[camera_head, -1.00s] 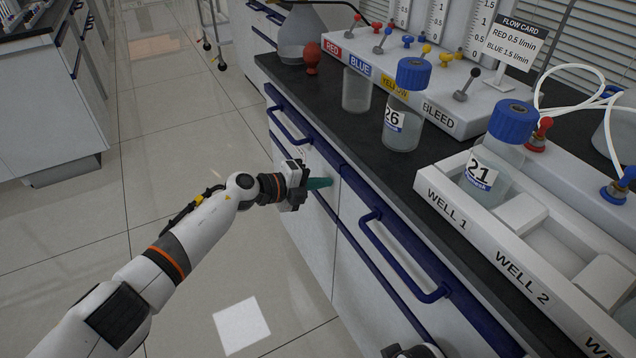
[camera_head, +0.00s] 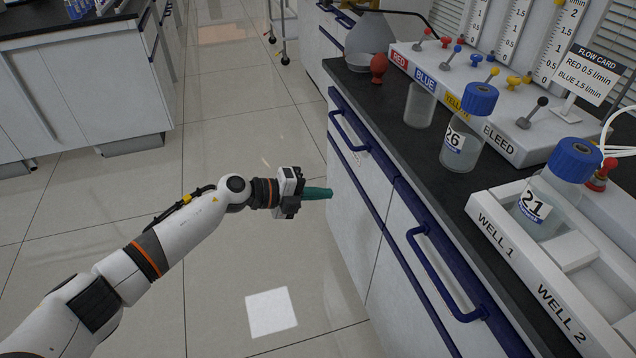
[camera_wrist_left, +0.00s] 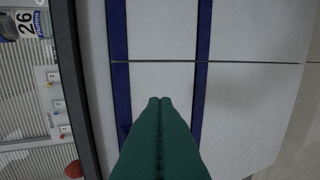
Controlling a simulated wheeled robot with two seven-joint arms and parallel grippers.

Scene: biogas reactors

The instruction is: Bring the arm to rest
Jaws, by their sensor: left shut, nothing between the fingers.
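My left gripper (camera_head: 318,193) is shut and empty, its green fingers pressed together. In the head view it is over the open floor, left of the bench's drawer fronts and below the level of the bench top. The left wrist view shows the closed green fingers (camera_wrist_left: 160,105) pointing along the white cabinet front with blue rails. My left arm (camera_head: 180,225) stretches in from the lower left. My right gripper does not show.
The bench (camera_head: 345,90) carries bottle 26 (camera_head: 461,135), bottle 21 in the WELL 1 rack (camera_head: 480,212), an empty beaker (camera_head: 419,105), a red bulb (camera_head: 378,68) and the valve panel (camera_head: 500,145). Blue drawer handles (camera_head: 440,280) stick out. The floor at left is clear.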

